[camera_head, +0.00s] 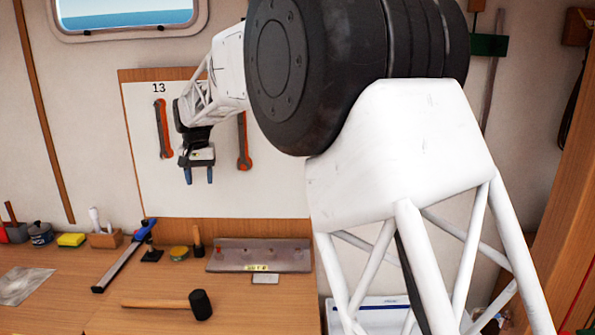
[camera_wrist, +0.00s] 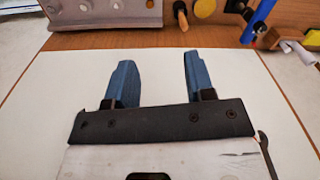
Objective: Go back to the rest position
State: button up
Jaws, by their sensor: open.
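My gripper (camera_head: 197,176) hangs in the air in front of the white tool board (camera_head: 190,110) marked 13, its blue fingers pointing down. In the wrist view the two blue fingers of my gripper (camera_wrist: 153,82) stand apart with nothing between them. My white arm with a big black joint fills the right of the head view and hides part of the board and bench.
Two orange wrenches hang on the board, one left (camera_head: 163,128) and one right (camera_head: 243,140) of my gripper. On the wooden bench (camera_head: 100,312) are a mallet (camera_head: 200,304), a squeegee-like tool (camera_head: 124,257), a metal tray (camera_head: 262,255) and a yellow sponge (camera_head: 71,240).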

jog(key=s+d+r, duration=0.1)
jog(key=s+d, duration=0.6)
jog(key=d, duration=0.3)
jog(key=s+d+r+m+t, duration=0.1)
jog(key=s+d, duration=0.5)
jog(key=d, duration=0.4)
jog(key=s+d+r, duration=0.2)
jog(key=s+d, duration=0.5)
jog(key=d, duration=0.3)
jog(key=s+d+f, duration=0.4)
jog(key=s+d, duration=0.1)
jog(key=s, duration=0.4)
jog(key=s+d+f+m, duration=0.1)
jog(key=s+d+f, duration=0.3)
jog(key=s, duration=0.5)
jog(key=s+d+f+t, duration=0.1)
jog(key=s+d+f, duration=0.3)
jog(key=s+d, duration=0.3)
jog(key=s, duration=0.3)
jog(key=shift+d+f+h, duration=0.15)
jog(key=shift+f+h, duration=0.05)
jog(key=shift+h, duration=0.1)
